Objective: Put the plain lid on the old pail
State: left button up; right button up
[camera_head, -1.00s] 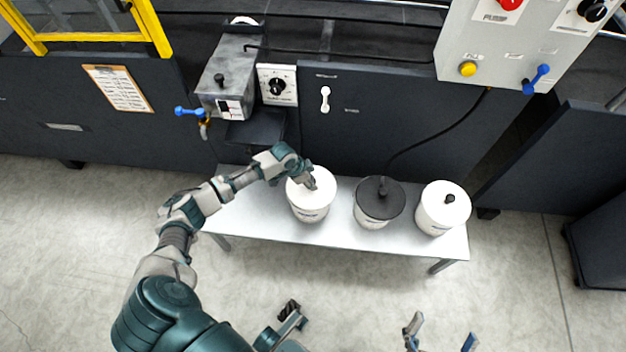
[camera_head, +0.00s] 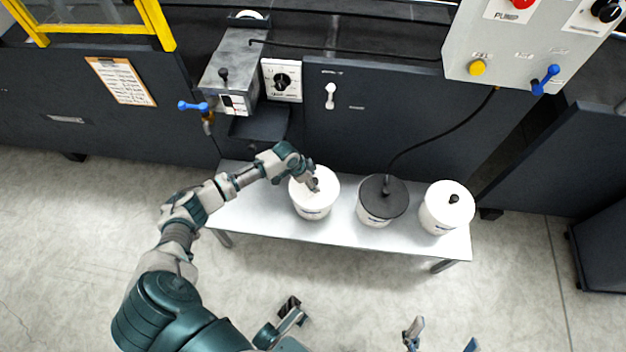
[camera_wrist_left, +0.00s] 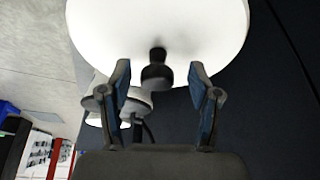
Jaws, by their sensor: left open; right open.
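Three white pails stand in a row on a low bench. The left pail (camera_head: 313,211) has a plain white lid (camera_head: 325,178), the middle pail (camera_head: 374,219) a dark lid (camera_head: 372,205) with a hose, and the right pail (camera_head: 436,223) a white lid (camera_head: 437,200) with a black knob. I cannot tell which is the old pail. My left gripper (camera_head: 314,185) is open over the left pail's lid. In the left wrist view its open fingers (camera_wrist_left: 160,82) flank the lid's black knob (camera_wrist_left: 156,76); contact is unclear. My right gripper (camera_head: 441,338) is open and empty at the bottom edge.
The white bench (camera_head: 340,231) has a little free surface left of the pails. Behind it stands a dark machine (camera_head: 400,120) with a grey glue box (camera_head: 231,75) and a control panel (camera_head: 520,45). A black hose (camera_head: 440,142) runs to the middle lid. The floor in front is clear.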

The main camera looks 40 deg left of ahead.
pick_arm(q)
jog(key=v, duration=1.2)
jog(key=shift+w+d, duration=0.1)
